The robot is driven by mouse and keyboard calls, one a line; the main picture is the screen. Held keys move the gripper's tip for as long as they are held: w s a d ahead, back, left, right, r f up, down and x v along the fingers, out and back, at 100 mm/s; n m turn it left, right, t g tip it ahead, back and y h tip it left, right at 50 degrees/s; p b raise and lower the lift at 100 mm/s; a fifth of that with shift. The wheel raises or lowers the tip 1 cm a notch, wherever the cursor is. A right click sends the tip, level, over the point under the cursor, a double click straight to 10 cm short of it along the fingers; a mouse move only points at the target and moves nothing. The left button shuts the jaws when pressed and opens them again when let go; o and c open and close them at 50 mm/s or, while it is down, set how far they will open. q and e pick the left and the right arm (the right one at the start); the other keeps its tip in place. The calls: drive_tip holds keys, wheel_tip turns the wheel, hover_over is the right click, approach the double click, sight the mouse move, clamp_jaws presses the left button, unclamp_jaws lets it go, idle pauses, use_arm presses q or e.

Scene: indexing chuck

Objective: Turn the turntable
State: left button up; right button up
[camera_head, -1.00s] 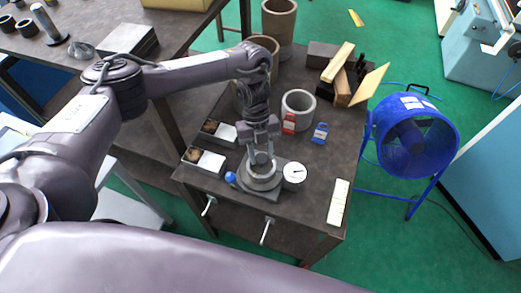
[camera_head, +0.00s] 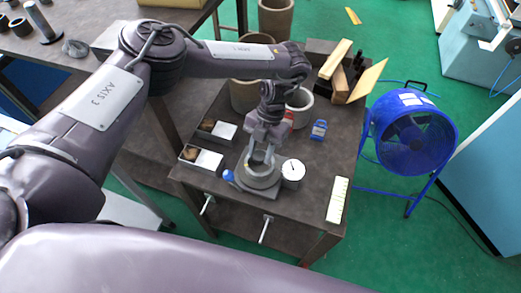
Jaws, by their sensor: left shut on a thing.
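The turntable (camera_head: 262,182) is a round grey metal unit on a flat base, near the front edge of the dark work table. A blue knob (camera_head: 228,176) is at its left and a white dial (camera_head: 293,170) at its right. My left gripper (camera_head: 260,160) comes down from above onto the middle of the turntable. Its fingers are shut on the turntable's upper part, with a dark centre showing between them. The fingers hide some of the contact. My right gripper is not in view.
A pale yellow strip (camera_head: 337,200) lies at right. A blue fan (camera_head: 412,138) stands beside the table.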

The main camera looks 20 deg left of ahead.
use_arm(q)
drive_tip(key=shift+m, duration=0.4)
drive_tip(key=o, duration=1)
drive_tip(key=shift+r, duration=0.1)
drive_tip(key=b+v, duration=0.1)
drive_tip(key=v, duration=0.6)
drive_tip(key=shift+w+d+r, duration=0.15)
drive_tip(key=shift+r, duration=0.1)
